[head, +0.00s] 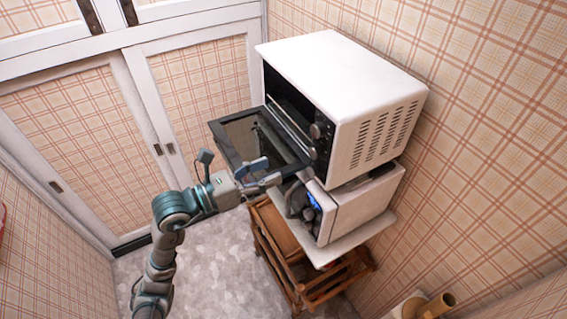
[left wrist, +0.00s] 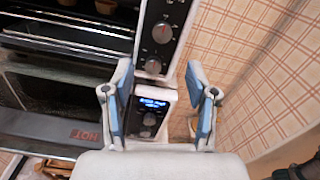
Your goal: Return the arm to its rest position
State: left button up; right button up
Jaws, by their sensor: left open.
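My left arm (head: 160,255) reaches up from the bottom left in the head view. Its gripper (head: 266,174) is beside the lowered door (head: 238,140) of a white oven (head: 345,65). In the left wrist view the gripper (left wrist: 159,68) has its two blue-padded fingers spread apart with nothing between them. The oven's knob panel (left wrist: 160,35) is ahead of the fingers. I cannot tell whether the gripper touches the door. My right gripper is not in view.
A white appliance (head: 360,203) with a blue display sits under the oven, on a wooden cart (head: 305,270). Muffins (left wrist: 106,6) show inside the oven. Sliding doors (head: 90,120) stand at the left. Grey floor (head: 215,270) is clear beside the cart.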

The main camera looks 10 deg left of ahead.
pick_arm(q)
jog(key=shift+s+a, duration=0.15)
jog(key=shift+a, duration=0.2)
jog(key=shift+d, duration=0.25)
